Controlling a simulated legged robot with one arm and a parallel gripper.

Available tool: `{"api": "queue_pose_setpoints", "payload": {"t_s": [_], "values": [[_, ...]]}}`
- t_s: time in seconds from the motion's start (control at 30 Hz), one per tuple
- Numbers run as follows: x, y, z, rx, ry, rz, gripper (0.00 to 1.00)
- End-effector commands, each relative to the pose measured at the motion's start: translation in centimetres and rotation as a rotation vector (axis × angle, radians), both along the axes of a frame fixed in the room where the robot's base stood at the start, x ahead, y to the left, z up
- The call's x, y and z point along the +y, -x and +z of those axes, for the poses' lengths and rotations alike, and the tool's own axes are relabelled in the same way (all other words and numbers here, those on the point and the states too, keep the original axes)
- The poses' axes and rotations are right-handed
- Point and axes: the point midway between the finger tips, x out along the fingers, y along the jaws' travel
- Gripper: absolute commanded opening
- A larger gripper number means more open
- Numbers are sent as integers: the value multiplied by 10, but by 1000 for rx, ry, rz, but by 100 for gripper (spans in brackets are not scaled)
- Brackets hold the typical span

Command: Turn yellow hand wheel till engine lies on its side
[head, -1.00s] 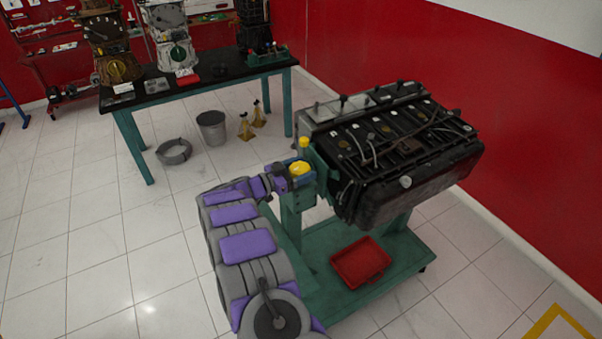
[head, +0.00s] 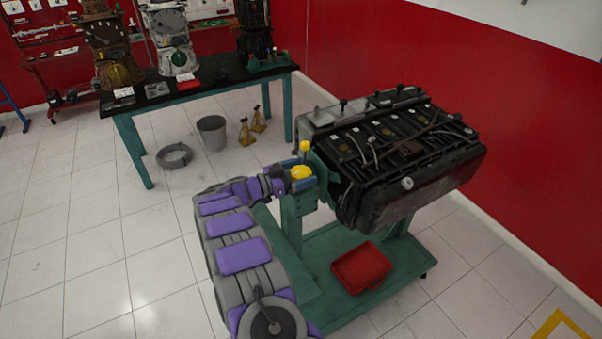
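The black engine (head: 410,195) hangs on a green stand (head: 325,262) in the head view, right of centre. Its top side, with rows of covers and a pale box at the left end, faces up, so it looks about upright. The yellow hand wheel (head: 301,172) is on the stand's head, left of the engine, with a small yellow knob (head: 305,146) just above it. My arm reaches up from the bottom, and my gripper (head: 282,178) is at the wheel's left side. Its fingers are too small and hidden to tell whether they grip the wheel.
A red tray (head: 361,268) lies on the stand's base. Behind, a green-legged table (head: 213,85) carries other engine units. A bucket (head: 211,132), a grey ring (head: 174,156) and yellow jack stands (head: 246,132) are on the floor. A red wall (head: 400,60) is behind the engine. Floor at left is clear.

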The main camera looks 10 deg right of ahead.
Motion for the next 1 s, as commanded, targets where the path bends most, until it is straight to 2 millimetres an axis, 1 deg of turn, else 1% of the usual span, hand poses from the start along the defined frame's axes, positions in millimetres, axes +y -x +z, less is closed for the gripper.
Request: {"api": "queue_pose_setpoints", "payload": {"t_s": [0.27,0.37,0.43,0.57,0.7,1.0], "values": [[-2,1,-1,2,-3,-3,94],[3,2,-1,2,-3,-2,94],[12,4,-1,2,-3,-1,94],[36,10,-1,0,0,-2,94],[68,17,-1,-2,-1,0,94],[130,33,-2,-2,-1,1,94]]}}
